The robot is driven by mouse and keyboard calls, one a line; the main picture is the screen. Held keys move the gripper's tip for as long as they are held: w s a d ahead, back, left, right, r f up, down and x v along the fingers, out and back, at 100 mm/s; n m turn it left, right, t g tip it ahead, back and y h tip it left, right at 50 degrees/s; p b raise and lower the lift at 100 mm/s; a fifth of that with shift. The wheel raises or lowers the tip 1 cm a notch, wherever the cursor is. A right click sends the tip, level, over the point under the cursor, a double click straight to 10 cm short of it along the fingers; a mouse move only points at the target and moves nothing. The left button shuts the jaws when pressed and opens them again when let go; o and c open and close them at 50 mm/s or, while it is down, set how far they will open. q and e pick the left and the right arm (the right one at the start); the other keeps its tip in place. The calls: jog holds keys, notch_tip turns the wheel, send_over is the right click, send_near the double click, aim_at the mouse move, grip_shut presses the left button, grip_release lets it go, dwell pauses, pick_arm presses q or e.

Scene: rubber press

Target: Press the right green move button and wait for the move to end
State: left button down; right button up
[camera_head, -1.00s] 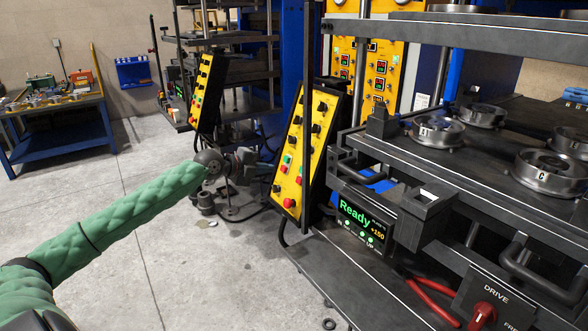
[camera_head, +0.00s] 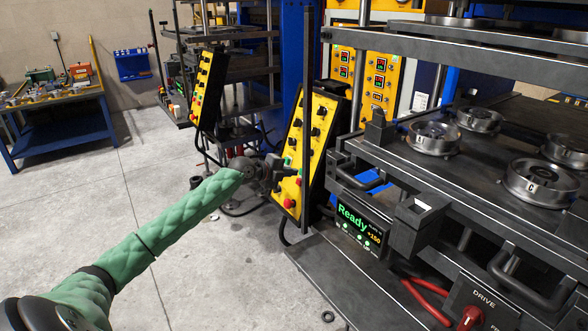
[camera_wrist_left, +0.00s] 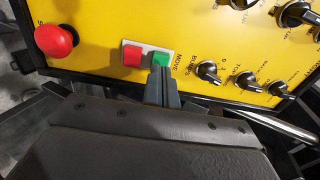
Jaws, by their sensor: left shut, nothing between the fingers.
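The yellow control panel (camera_head: 307,150) stands left of the press in the head view. In the left wrist view its green button (camera_wrist_left: 162,59), beside the word MOVE, sits right of a red button (camera_wrist_left: 132,56) on a white plate. My left gripper (camera_head: 283,169) is at the panel in the head view. In the left wrist view the shut, empty fingers (camera_wrist_left: 163,77) reach the lower edge of the green button and hide part of it. I cannot tell if they touch or press it. My right gripper is not in view.
The small display (camera_head: 358,222) on the press reads Ready in green. A red mushroom button (camera_wrist_left: 55,41) and several black knobs (camera_wrist_left: 208,72) are on the same panel. The press table (camera_head: 470,182) carries round metal moulds. A second yellow panel (camera_head: 207,88) stands further back.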

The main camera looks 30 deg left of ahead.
pick_arm(q)
jog(key=shift+p+x, duration=0.35)
jog(key=shift+x, duration=0.45)
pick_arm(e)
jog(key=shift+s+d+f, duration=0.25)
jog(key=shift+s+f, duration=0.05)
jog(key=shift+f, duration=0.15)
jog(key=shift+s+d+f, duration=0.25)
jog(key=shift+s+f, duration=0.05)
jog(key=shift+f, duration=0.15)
pick_arm(q)
jog(key=shift+f, duration=0.15)
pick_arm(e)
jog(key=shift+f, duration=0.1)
